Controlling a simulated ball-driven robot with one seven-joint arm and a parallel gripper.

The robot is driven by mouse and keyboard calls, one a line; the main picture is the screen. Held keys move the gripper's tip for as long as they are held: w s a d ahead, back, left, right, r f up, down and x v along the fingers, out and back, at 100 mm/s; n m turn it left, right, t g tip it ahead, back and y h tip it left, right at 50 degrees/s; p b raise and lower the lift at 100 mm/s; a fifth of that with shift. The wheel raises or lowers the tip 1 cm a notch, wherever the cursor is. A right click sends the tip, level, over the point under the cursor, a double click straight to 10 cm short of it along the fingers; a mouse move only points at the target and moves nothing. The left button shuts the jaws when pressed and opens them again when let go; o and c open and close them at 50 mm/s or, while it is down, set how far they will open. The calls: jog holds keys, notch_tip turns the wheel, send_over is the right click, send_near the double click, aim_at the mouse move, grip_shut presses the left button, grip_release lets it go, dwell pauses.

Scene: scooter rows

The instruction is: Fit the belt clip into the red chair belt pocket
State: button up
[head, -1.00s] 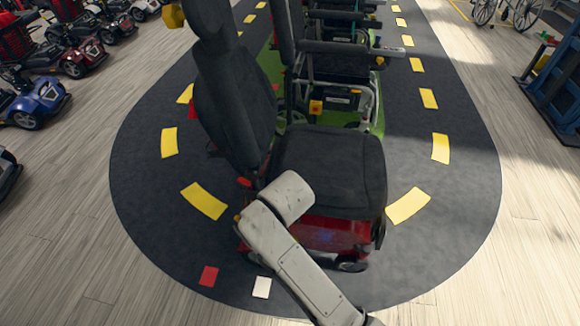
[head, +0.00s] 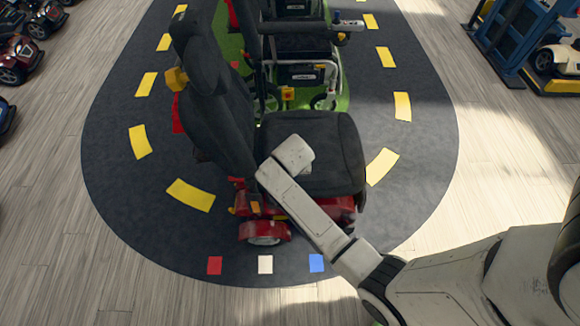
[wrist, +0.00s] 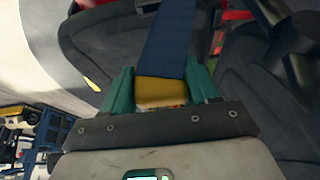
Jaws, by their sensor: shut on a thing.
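The belt clip (wrist: 160,92) is a yellow block on a dark blue strap (wrist: 172,40). In the wrist view my gripper (wrist: 162,76) is shut on it, with a teal finger on each side. The strap runs up and away from the clip. The red chair (head: 310,150) has a black seat and tilted backrest over a red base, and stands below and beyond my arm in the head view. My gripper and the clip are hidden behind the arm there. I cannot make out the belt pocket for sure in either view.
More chairs (head: 300,75) stand in a row behind. A dark floor mat (head: 110,200) with yellow dashes surrounds them. A blue frame (head: 505,40) stands at top right, and parked scooters (head: 35,20) at top left. The wood floor (head: 60,270) at lower left is clear.

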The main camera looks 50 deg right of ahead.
jog(key=shift+f+b, duration=2.45)
jog(key=shift+f, duration=0.25)
jog(key=shift+r, duration=0.1)
jog(key=shift+r+p, duration=0.1)
jog(key=shift+p, duration=0.45)
jog(key=p, duration=0.2)
jog(key=shift+r+p, duration=0.15)
jog(key=shift+p, duration=0.75)
jog(key=shift+p, duration=0.35)
jog(key=shift+f+p, duration=0.3)
jog(key=shift+f, duration=0.1)
jog(key=shift+f+b, duration=0.35)
jog(key=shift+f, duration=0.05)
jog(key=shift+f+b, duration=1.8)
jog(key=shift+f, duration=0.35)
